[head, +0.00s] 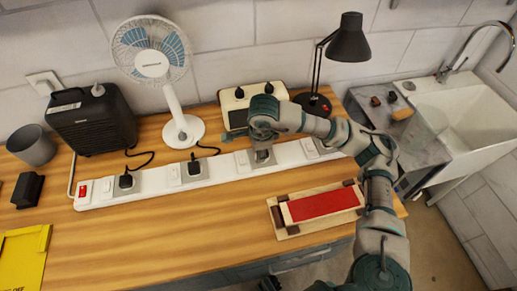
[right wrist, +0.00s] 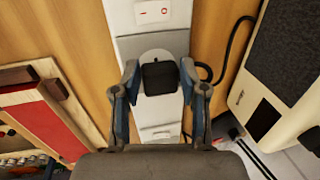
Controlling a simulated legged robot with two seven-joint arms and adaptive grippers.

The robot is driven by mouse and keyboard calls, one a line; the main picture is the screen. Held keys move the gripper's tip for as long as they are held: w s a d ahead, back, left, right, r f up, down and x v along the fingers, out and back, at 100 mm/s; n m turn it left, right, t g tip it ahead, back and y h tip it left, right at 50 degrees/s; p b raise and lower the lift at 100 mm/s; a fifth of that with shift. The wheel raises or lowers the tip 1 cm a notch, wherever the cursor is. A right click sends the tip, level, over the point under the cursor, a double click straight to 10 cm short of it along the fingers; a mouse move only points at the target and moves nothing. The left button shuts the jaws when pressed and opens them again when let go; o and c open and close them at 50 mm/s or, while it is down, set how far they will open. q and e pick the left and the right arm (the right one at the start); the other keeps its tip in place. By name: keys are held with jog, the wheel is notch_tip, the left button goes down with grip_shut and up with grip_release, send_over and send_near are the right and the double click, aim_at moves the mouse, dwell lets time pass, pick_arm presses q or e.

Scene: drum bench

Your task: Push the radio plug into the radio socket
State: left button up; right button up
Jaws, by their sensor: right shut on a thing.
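The radio plug (right wrist: 158,76) is a black block in the right wrist view, over a pale rounded socket area of the white power strip (right wrist: 155,45). My right gripper (right wrist: 158,80) is shut on the plug, one finger on each side. I cannot tell how far the plug's pins are in. In the head view my right gripper (head: 262,152) is low over the strip (head: 222,168), in front of the cream radio (head: 234,102), and hides the plug and its socket. The radio (right wrist: 272,85) stands right in the right wrist view. My left gripper is not in view.
Two other black plugs (head: 126,181) (head: 194,168) sit on the strip to the left. A fan (head: 183,130), a black heater (head: 92,120) and a desk lamp (head: 349,40) stand behind. A black cord (right wrist: 228,50) runs beside the radio.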

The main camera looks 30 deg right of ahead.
jog(key=shift+f+b, duration=0.45)
jog(key=shift+f, duration=0.15)
dwell(0.9)
jog(key=o, duration=1.2)
notch_tip(320, 180, up, 6)
jog(key=p, duration=0.4)
jog(key=shift+r+p, duration=0.1)
jog(key=shift+p, duration=0.2)
jog(key=shift+g, duration=0.9)
jog(key=w+a+f, duration=0.1)
jog(key=a, duration=0.3)
jog(key=w+a+f, duration=0.1)
jog(key=a+f, duration=0.1)
jog(key=a, duration=0.2)
jog(key=w+a+f, duration=0.2)
jog(key=a, duration=0.2)
jog(key=shift+w+b, duration=0.1)
jog(key=shift+b, duration=0.2)
jog(key=shift+r, duration=0.15)
